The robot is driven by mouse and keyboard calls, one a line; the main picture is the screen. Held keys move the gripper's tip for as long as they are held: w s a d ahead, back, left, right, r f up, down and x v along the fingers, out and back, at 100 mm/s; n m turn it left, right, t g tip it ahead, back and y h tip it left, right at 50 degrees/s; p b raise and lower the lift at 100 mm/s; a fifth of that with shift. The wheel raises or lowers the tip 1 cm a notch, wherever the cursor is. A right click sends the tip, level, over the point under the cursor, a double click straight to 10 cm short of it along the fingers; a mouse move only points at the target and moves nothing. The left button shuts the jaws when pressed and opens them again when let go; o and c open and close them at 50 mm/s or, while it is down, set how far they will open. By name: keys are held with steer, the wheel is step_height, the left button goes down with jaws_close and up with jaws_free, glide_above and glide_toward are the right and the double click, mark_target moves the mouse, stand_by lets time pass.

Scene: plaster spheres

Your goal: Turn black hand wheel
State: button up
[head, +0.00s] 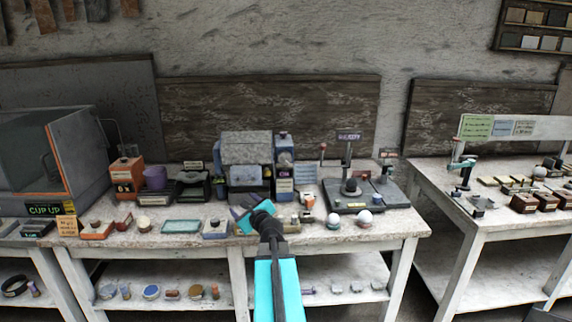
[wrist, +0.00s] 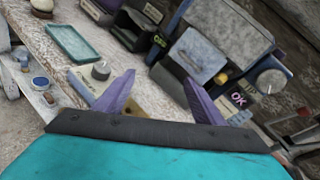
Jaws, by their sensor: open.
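My gripper (head: 238,217) is open over the front of the middle bench, in front of the grey machine (head: 246,148). In the wrist view its two purple fingers (wrist: 158,78) are apart with nothing between them. A small dark round knob (wrist: 101,70) on a flat plate lies left of the left finger; it also shows in the head view (head: 215,222). A dark round part (head: 350,187) sits on the black-based stand to the right. A grey round dial (wrist: 271,80) is on the machine's side. I cannot tell which of these is the black hand wheel.
A teal tray (head: 181,226) lies left of the gripper. Two white spheres (head: 365,216) stand near the right front edge. A second bench (head: 480,219) with small blocks is at right.

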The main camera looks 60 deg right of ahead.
mark_target(285, 159)
steer(key=s+d+r+m+g+h, duration=0.1)
steer(key=s+d+r+m+h, duration=0.4)
steer(key=s+d+r+m, duration=0.4)
steer(key=s+d, duration=0.3)
steer(key=s, duration=0.1)
steer(key=shift+d+r+g+h, duration=0.3)
steer(key=shift+r+g+h, duration=0.1)
steer(key=shift+w+d, duration=0.1)
steer(key=shift+p+x, duration=0.35)
steer(key=shift+x, duration=6.4)
